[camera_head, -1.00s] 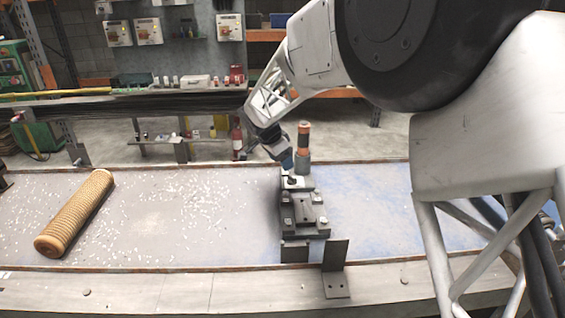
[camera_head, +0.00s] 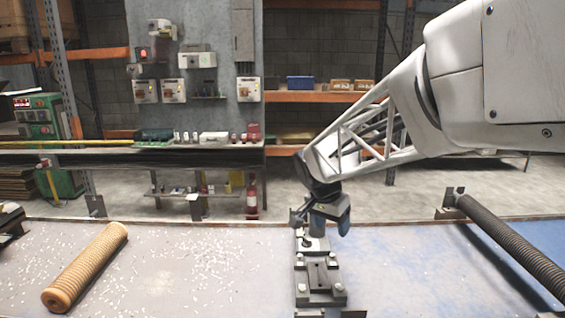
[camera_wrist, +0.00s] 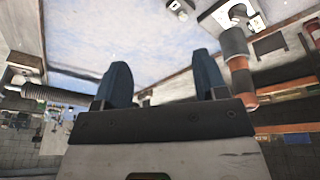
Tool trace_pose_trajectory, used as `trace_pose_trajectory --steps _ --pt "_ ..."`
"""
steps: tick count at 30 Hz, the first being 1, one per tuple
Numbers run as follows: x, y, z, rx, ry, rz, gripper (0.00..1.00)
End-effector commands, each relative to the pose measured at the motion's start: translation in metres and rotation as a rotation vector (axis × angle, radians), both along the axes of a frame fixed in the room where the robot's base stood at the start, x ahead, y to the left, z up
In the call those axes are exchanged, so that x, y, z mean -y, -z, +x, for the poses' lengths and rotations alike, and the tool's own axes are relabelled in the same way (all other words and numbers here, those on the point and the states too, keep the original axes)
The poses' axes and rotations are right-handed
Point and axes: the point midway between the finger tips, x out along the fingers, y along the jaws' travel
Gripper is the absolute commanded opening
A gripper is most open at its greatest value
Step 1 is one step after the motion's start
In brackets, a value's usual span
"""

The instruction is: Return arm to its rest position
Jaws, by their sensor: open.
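My gripper (camera_head: 330,228) hangs from the arm above the far part of the work surface, at the back end of a dark metal fixture (camera_head: 319,272). In the wrist view, its two blue fingers (camera_wrist: 162,76) stand apart with nothing between them.
The work surface (camera_head: 200,265) carries scattered white flecks and is bare between tan tube and fixture. An orange-brown and grey post (camera_wrist: 237,62) stands right of the fingers in the wrist view. Behind are a bench (camera_head: 120,155) and a red-and-white cylinder (camera_head: 252,200).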

Motion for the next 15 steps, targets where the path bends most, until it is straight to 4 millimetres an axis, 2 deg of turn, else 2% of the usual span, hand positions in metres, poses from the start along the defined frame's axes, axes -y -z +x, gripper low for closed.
trace_pose_trajectory --steps 1,6,15 --pt "0.008 -0.007 -0.020 -0.004 -0.030 0.007 0.66" --pt "0.028 -0.021 -0.080 -0.025 -0.160 0.027 0.66" --pt "0.052 -0.026 -0.189 -0.040 -0.394 0.056 0.66"
